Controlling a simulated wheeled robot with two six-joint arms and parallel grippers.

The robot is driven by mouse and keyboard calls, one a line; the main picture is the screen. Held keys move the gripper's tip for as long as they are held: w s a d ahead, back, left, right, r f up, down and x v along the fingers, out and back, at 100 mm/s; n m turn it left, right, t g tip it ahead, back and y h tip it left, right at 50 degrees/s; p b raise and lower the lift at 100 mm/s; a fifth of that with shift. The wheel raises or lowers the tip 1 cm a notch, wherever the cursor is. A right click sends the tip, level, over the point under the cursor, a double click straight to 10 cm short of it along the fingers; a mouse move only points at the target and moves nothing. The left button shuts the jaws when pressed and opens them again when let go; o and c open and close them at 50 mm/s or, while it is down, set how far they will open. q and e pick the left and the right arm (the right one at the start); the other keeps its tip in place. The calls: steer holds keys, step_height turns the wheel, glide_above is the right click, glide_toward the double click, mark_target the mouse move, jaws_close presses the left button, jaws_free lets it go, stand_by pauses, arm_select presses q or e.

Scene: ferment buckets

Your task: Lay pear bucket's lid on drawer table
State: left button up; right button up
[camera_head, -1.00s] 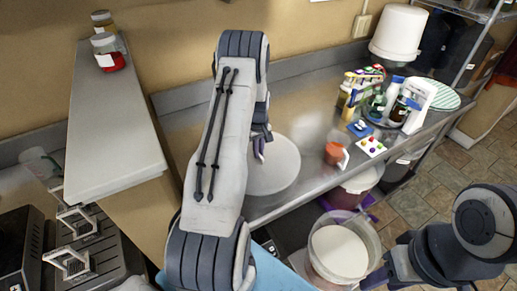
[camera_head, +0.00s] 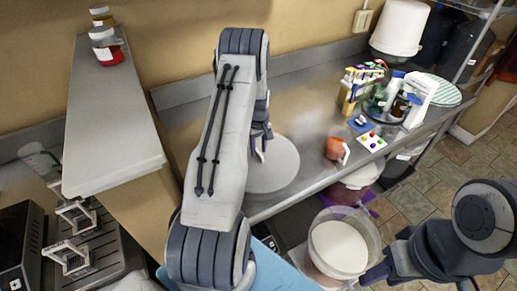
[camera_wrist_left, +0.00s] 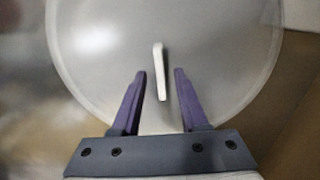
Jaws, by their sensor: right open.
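A round pale lid (camera_head: 272,177) appears to lie flat on the front left of the steel drawer table (camera_head: 310,110). In the left wrist view the lid (camera_wrist_left: 85,50) fills the upper middle, with a thin white upright handle (camera_wrist_left: 159,72). My left gripper (camera_head: 262,148) is over the lid. Its purple fingers, also in the left wrist view (camera_wrist_left: 160,72), are apart, one on each side of the handle, with gaps showing. An open bucket with pale contents (camera_head: 338,248) stands below the table front; I cannot tell its label. My right gripper (camera_head: 371,276) is beside this bucket, partly cut off.
A reddish bucket (camera_head: 350,190) stands under the table's front edge. A red-brown cup (camera_head: 334,148), a colour-dotted card (camera_head: 371,141), bottles and a white upturned bucket (camera_head: 400,27) occupy the table's right side. A raised shelf (camera_head: 110,130) with jars stands left.

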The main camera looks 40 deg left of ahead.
arm_select(q)
steer(key=shift+r+p, duration=0.3)
steer(key=shift+r, duration=0.05)
step_height(320, 180, up, 12)
steer(key=f+b, duration=0.1)
steer(key=b, duration=0.3)
steer(key=s+d+r+m, duration=0.2)
steer(key=d+r+m, duration=0.1)
steer(key=d, duration=0.6)
steer(key=s+d+r+m, duration=0.1)
steer(key=d+r+m, duration=0.2)
steer(key=d, duration=0.5)
steer(key=s+d+r+m, duration=0.2)
steer(key=d+r+m, duration=0.1)
steer(key=d, duration=0.6)
steer(key=s+d+m, duration=0.6)
steer(key=s, duration=0.5)
steer(key=s+d+m+h, duration=0.1)
steer(key=s+d+m, duration=0.5)
steer(key=s, duration=0.6)
steer(key=shift+r, duration=0.3)
